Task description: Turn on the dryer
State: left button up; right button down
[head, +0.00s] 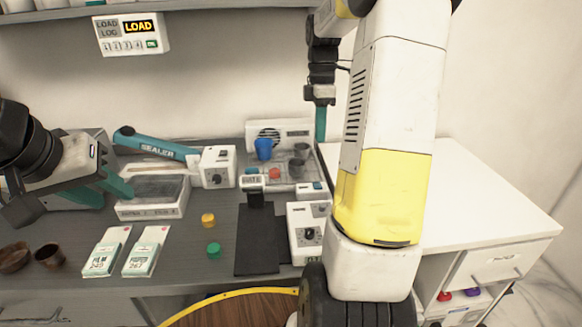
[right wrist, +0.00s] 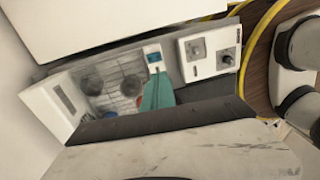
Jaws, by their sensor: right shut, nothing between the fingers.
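The likely dryer is a white unit with a round dark grille (head: 280,132) at the back of the grey counter, with a wire rack in front; it also shows in the right wrist view (right wrist: 52,106). A small white module with a blue face (head: 312,188) sits at the rack's front right and shows in the right wrist view (right wrist: 153,56). Whether it is the dryer's switch, I cannot tell. My right gripper (head: 320,136) is shut and empty, pointing down near the rack's right side; its teal fingers show in the right wrist view (right wrist: 157,92). My left gripper (head: 117,196) looks open above the counter's left.
A blue cup (head: 263,148) and dark cups (head: 301,151) stand on the rack. A white dial box (head: 309,232) and a black mat (head: 257,240) lie in front. A teal sealer (head: 155,143) is left. A white cabinet top (head: 470,190) is clear at right.

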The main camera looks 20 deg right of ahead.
aim_at(318, 187)
jog(key=shift+w+f, duration=0.1)
dwell(0.3)
jog(key=f, duration=0.4)
jog(key=s+f, duration=0.1)
jog(key=f, duration=0.9)
jog(key=shift+s+a, duration=0.15)
jog(key=shift+s, duration=0.2)
jog(key=shift+s+f, duration=0.1)
jog(key=shift+f, duration=0.05)
jog(key=shift+w+r, duration=0.2)
jog(key=shift+w, duration=0.6)
jog(key=shift+r, duration=0.1)
